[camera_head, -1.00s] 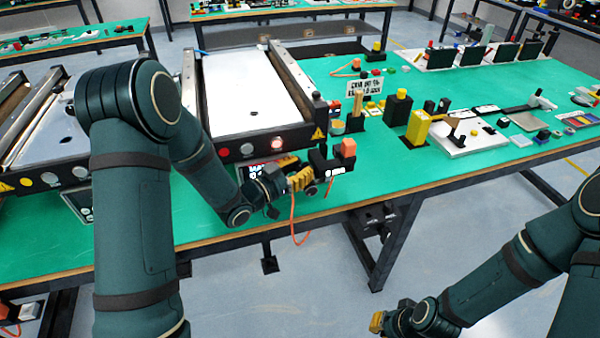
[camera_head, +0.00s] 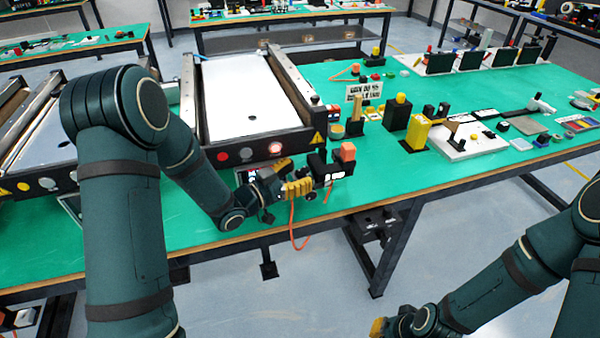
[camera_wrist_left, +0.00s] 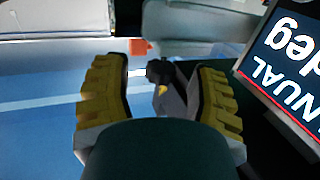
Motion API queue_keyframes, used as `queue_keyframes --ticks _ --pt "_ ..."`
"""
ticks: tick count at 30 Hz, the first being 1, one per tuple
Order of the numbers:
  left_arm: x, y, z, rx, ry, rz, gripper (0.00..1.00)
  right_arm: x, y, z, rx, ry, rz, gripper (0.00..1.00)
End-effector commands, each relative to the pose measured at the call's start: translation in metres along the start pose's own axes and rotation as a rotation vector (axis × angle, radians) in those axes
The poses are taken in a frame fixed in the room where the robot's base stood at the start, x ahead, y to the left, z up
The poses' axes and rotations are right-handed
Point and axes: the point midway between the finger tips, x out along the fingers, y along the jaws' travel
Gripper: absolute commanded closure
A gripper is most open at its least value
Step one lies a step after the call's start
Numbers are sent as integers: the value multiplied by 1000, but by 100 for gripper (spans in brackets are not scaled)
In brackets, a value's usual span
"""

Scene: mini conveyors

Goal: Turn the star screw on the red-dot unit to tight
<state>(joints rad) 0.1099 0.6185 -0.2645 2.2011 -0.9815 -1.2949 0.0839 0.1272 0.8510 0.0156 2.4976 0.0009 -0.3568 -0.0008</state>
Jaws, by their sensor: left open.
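The red-dot unit is the conveyor with a red dot (camera_head: 222,156) at the left of its black front panel (camera_head: 262,161). My left gripper (camera_head: 299,188) is at this unit's front right corner, below the panel. In the left wrist view its yellow ribbed fingers (camera_wrist_left: 162,92) are open, with a gap between them. A small dark knob (camera_wrist_left: 159,70), seemingly the star screw, shows in the gap near the fingertips. I cannot tell whether a finger touches it. In the head view the screw is not clear. My right gripper (camera_head: 377,327) shows only in part at the bottom.
A display reading "MANUAL" and "deg" (camera_wrist_left: 284,62) stands close beside the left fingers. A black block with an orange cube (camera_head: 347,152) is just past the left gripper. An orange cable (camera_head: 292,225) hangs at the table edge. The yellow-dot conveyor (camera_head: 22,186) stands left.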

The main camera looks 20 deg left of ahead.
Motion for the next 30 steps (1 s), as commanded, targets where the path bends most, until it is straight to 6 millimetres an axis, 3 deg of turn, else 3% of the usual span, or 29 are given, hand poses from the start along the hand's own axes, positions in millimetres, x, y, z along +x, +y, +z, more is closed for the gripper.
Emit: queue_keyframes --ticks 15,21,30 --pt "-94 -1 0 -1 0 -3 42 0 0 0 0 0 0 100" --pt "-110 0 0 0 0 0 42 0 0 0 0 0 0 100" --pt "-111 0 0 0 1 1 42 0 0 0 0 0 0 100"
